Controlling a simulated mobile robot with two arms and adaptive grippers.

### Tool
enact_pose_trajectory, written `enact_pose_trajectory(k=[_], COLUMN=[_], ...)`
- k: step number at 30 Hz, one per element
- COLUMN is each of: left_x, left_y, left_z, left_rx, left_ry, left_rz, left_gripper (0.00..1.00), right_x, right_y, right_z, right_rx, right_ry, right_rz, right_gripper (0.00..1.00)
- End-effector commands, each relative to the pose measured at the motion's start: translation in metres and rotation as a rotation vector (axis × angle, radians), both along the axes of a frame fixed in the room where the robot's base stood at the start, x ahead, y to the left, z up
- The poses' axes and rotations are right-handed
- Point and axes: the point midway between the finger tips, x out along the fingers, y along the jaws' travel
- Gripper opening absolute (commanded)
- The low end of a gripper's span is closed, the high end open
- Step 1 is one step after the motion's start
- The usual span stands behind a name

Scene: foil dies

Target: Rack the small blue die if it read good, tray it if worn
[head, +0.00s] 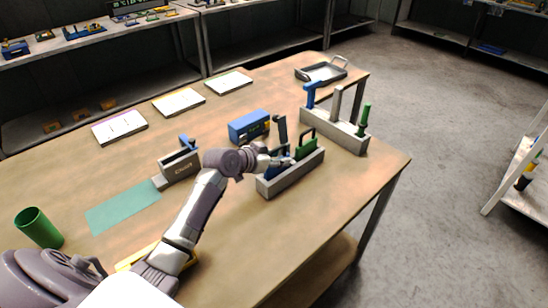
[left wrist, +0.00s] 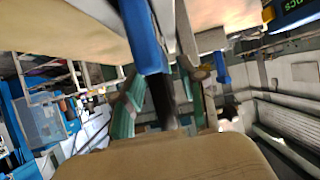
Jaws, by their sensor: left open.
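My left gripper (head: 286,161) is open over the near grey rack (head: 292,180), close to the pieces in it. A blue piece (head: 271,172) stands in that rack, partly hidden by the gripper. A green piece with a looped handle (head: 307,143) and a dark upright handle (head: 281,128) stand beside it. In the left wrist view a blue upright piece (left wrist: 143,38) is very close, with green parts (left wrist: 124,112) behind; contact is unclear. Another blue-handled piece (head: 311,95) stands in the far rack. I cannot tell which blue piece is the small die. My right gripper is out of view.
The far grey rack (head: 340,133) also holds a grey and a green piece. A metal tray (head: 321,72) lies at the back corner. A blue box (head: 249,127), a grey block device (head: 178,166), a teal mat (head: 122,208) and a green cup (head: 38,228) stand around. The right front is clear.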

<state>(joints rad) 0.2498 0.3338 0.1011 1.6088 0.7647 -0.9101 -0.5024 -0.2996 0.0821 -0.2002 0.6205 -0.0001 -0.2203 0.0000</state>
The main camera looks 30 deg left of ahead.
Motion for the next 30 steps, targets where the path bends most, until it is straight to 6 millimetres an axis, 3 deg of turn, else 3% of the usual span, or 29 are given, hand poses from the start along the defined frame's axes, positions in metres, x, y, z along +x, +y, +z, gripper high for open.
enact_pose_trajectory(k=[4,6,19,30], left_x=[0.001,-0.012,-0.086,-0.1], left_y=[0.0,0.005,0.029,0.033], left_z=[0.019,0.017,0.06,0.07], left_rx=[-0.001,0.004,0.003,-0.001], left_ry=[-0.005,-0.002,-0.001,-0.002], left_rz=[0.001,0.001,0.0,0.0], left_gripper=[0.41,0.41,0.41,0.41], right_x=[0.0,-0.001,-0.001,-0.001], right_y=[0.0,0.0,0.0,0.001], right_z=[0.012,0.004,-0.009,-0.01], right_rx=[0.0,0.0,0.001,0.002], right_ry=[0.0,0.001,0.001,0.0], right_rz=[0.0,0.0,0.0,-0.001], right_gripper=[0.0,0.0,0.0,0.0])
